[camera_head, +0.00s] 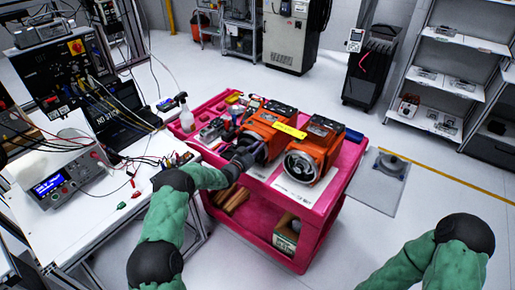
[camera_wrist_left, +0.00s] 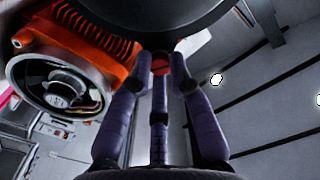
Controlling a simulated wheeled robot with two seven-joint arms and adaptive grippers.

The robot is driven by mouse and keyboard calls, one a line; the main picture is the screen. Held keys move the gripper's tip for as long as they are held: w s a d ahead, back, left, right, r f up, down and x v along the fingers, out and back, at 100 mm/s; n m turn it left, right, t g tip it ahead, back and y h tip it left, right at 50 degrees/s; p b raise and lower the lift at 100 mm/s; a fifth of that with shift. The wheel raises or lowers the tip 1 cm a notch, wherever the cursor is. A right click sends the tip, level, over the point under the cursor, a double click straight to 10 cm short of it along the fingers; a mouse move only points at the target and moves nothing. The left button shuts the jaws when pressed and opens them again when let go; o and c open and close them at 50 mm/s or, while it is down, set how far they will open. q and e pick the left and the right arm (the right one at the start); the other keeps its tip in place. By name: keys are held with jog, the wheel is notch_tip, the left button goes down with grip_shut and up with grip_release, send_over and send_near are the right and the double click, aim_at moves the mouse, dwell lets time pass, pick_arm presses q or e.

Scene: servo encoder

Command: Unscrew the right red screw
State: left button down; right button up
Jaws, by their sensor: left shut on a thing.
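Two orange servo motors stand side by side on the pink cart: a left one (camera_head: 268,130) and a right one (camera_head: 312,155). My left gripper (camera_head: 245,158) reaches in from the left to the front of the left motor. In the left wrist view its three purple fingers (camera_wrist_left: 160,82) are closed around a small red screw (camera_wrist_left: 160,64) under a large dark round part. The screw's slotted face shows between the fingertips; how far it sits in its hole is hidden. Another orange motor face (camera_wrist_left: 60,82) shows at the left there. My right gripper is out of view.
A white bench (camera_head: 100,205) with a power supply (camera_head: 70,170) and cables stands at left. Floor right of the cart is mostly free, with a grey plate (camera_head: 378,180).

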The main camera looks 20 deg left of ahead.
pick_arm(q)
jog(key=shift+w+d+r, duration=0.1)
jog(key=shift+r, duration=0.25)
jog(key=c, duration=1.1)
grip_release()
jog(key=shift+w, duration=0.1)
jog(key=shift+d+f, duration=0.15)
jog(key=shift+f, duration=0.1)
jog(key=v, duration=1.2)
